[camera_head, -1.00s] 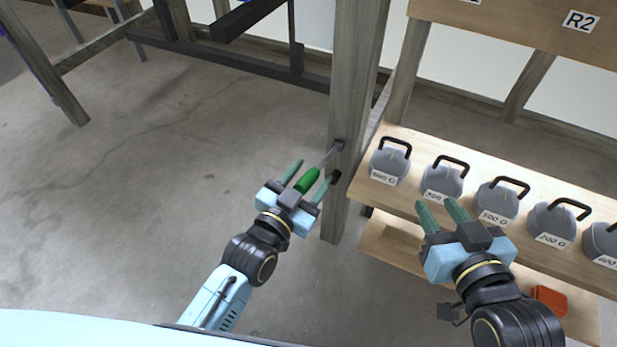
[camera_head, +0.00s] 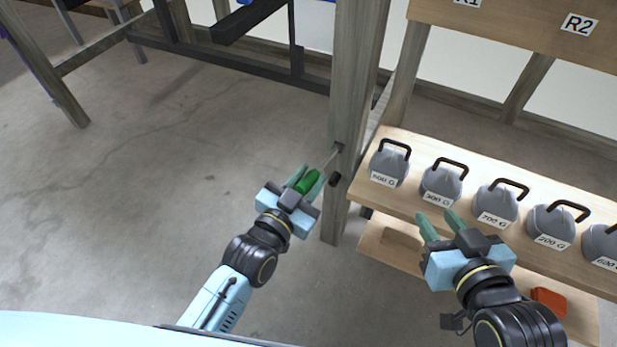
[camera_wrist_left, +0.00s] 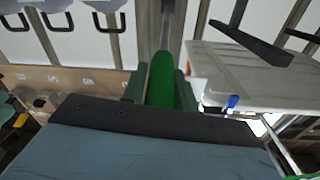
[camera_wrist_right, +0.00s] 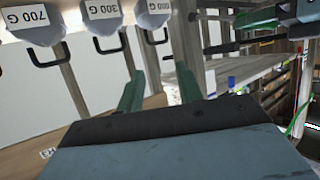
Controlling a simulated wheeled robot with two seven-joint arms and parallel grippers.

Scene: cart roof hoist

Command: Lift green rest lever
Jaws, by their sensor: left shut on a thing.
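The green rest lever (camera_head: 309,181) has a green grip on a thin metal rod that runs up to a pivot on the wooden post (camera_head: 352,110). My left gripper (camera_head: 307,180) is shut on the green grip, with a finger on each side. In the left wrist view the green grip (camera_wrist_left: 161,80) lies between the fingers and points away toward the post. My right gripper (camera_head: 437,222) is apart from the lever, in front of the weight shelf. Its fingers are spread and empty, as the right wrist view (camera_wrist_right: 160,88) also shows.
Several grey weights with black handles, such as the 300 G one (camera_head: 441,185), stand on a wooden shelf (camera_head: 408,204) at the right. An orange-red object (camera_head: 549,300) lies lower right. A small black knob (camera_head: 335,180) is on the post beside the lever. Floor at left is clear.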

